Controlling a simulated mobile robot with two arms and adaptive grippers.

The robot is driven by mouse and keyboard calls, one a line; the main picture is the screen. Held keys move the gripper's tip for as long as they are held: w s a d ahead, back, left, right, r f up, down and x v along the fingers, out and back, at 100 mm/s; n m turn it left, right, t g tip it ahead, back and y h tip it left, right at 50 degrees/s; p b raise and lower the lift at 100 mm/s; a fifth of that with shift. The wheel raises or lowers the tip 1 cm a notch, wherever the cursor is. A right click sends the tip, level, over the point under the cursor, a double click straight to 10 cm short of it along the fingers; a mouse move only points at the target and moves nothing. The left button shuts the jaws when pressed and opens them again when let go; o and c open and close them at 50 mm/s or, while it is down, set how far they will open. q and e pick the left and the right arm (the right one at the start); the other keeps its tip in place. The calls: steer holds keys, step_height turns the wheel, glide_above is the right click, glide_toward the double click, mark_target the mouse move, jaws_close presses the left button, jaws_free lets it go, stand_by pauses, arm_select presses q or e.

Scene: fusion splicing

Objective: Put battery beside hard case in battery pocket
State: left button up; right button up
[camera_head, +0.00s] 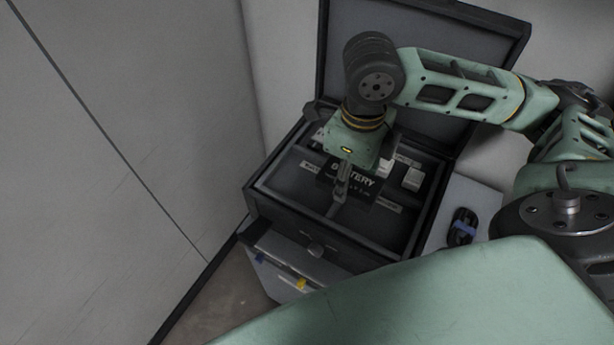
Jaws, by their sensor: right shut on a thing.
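The hard case (268,210) stands open, its dark lid (488,38) raised at the back. My right gripper (341,190) reaches down into the case from above and is shut on the black battery (364,183), which has white lettering. The battery is over the inside of the case. The gripper and wrist cover part of the battery, and I cannot tell whether it touches the pocket floor. Which compartment is the battery pocket cannot be read. My left gripper is not in view.
A dark item with a blue band (463,227) lies on the light surface right of the case. A latch (316,247) is on the case front. A pale wall fills the left.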

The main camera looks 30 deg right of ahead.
steer(key=w+a+f+p, duration=0.1)
steer(key=w+f, duration=0.1)
steer(key=w, duration=0.1)
steer(key=w+a+f+p, duration=0.1)
steer(key=w+f, duration=0.1)
steer(key=w, duration=0.2)
steer(key=w+a+f+p, duration=0.1)
steer(key=w+f, duration=0.1)
steer(key=w, duration=0.1)
steer(key=shift+w+a+f, duration=0.25)
steer(key=shift+w+a, duration=0.05)
steer(key=shift+a, duration=0.1)
step_height(320, 180, down, 4)
steer(key=shift+r+p, duration=0.2)
steer(key=shift+p, duration=0.5)
steer(key=shift+f, duration=0.35)
steer(key=shift+f, duration=0.1)
steer(key=o, duration=1.6)
steer(key=shift+c, duration=0.2)
